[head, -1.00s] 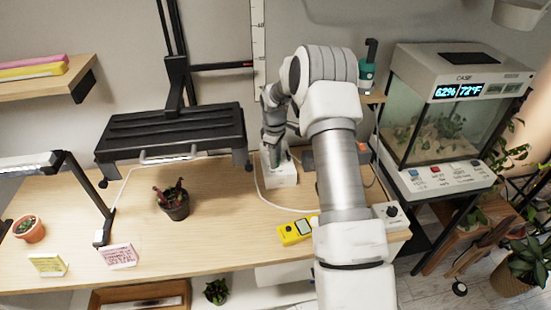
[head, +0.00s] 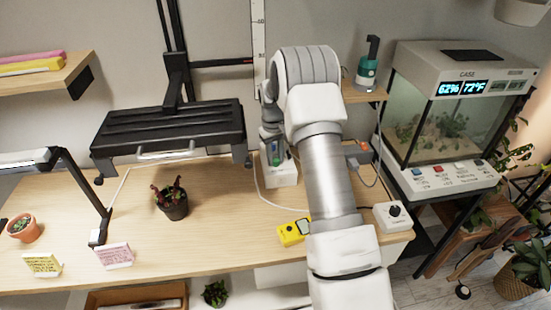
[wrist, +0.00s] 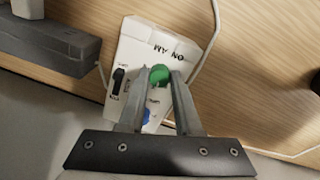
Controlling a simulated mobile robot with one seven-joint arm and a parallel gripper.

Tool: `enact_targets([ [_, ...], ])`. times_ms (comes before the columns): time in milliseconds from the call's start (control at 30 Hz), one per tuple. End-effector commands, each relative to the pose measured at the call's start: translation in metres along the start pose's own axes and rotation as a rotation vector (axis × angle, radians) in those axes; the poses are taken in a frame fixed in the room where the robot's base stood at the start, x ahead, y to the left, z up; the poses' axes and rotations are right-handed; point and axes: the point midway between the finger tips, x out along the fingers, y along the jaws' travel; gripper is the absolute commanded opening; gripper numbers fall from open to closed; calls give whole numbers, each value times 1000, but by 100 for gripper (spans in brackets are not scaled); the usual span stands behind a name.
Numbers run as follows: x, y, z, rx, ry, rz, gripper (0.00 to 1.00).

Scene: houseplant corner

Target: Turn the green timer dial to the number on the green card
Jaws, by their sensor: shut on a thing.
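The white timer box (head: 282,177) stands on the bench near the wall. In the wrist view the box (wrist: 133,52) has the green dial (wrist: 159,74) on its face, with a blue knob (wrist: 149,114) and a black switch (wrist: 118,80) nearby. My gripper (wrist: 161,82) is shut on the green dial, one finger on each side of it. In the head view my gripper (head: 274,155) is over the box and partly hides it. The dial's pointer and any numbers around it cannot be read. I see no green card in these views.
A yellow card (head: 42,265) and a pink card (head: 115,256) stand at the front left. A potted plant (head: 172,203), a yellow meter (head: 291,233) and a white dial box (head: 394,216) are on the bench. A dark bar (wrist: 48,42) lies beside the timer box.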

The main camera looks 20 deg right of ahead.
Motion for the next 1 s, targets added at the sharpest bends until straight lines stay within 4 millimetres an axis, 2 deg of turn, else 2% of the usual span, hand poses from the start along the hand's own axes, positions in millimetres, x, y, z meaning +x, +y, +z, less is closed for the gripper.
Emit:
enact_targets([
  [300,-1,0,-1,92,-3,2,0],
  [733,-1,0,-1,102,-3,1,0],
  [767,-1,0,-1,102,-3,1,34],
  [900,-1,0,0,102,-4,1,60],
  [933,-1,0,0,102,-4,1,63],
  [1000,0,0,0,102,-4,1,63],
])
